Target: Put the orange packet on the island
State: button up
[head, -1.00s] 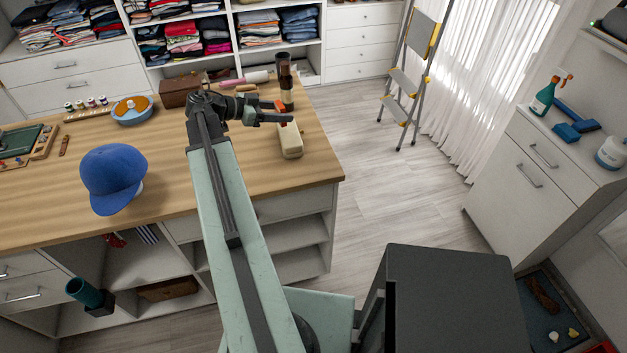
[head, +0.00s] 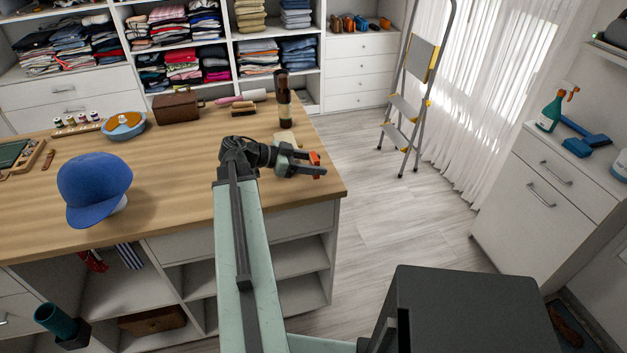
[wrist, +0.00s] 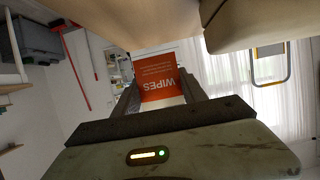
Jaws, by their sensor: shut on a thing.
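The orange packet (head: 315,158), printed "WIPES" in the wrist view (wrist: 157,78), is between the fingers of my gripper (head: 319,165). My gripper is shut on it. In the head view, my gripper and the packet appear over the right end of the island (head: 190,190), close to its right edge. I cannot tell how high the packet is above the wooden top. A cream object (head: 284,139) stands on the island just behind my gripper and is partly hidden by it.
A dark bottle (head: 284,100) stands at the island's back right corner. A brown box (head: 178,106), a blue bowl (head: 124,127) and a blue cap (head: 94,187) are further left. Bare wood lies between the cap and my arm. A stepladder (head: 408,105) stands on the floor at right.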

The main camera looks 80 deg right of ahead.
notch_tip(320, 180, down, 4)
jog(key=b, duration=0.3)
jog(key=shift+b, duration=0.4)
jog(key=shift+r, duration=0.25)
jog(key=shift+f, duration=0.15)
jog(key=o, duration=1.3)
jog(key=shift+o, duration=0.2)
jog(key=shift+r+p, duration=0.25)
jog(key=shift+p, duration=0.05)
jog(key=p+v, duration=0.4)
jog(key=v, duration=0.7)
jog(key=shift+w, duration=0.2)
jog(key=shift+w+a, duration=0.25)
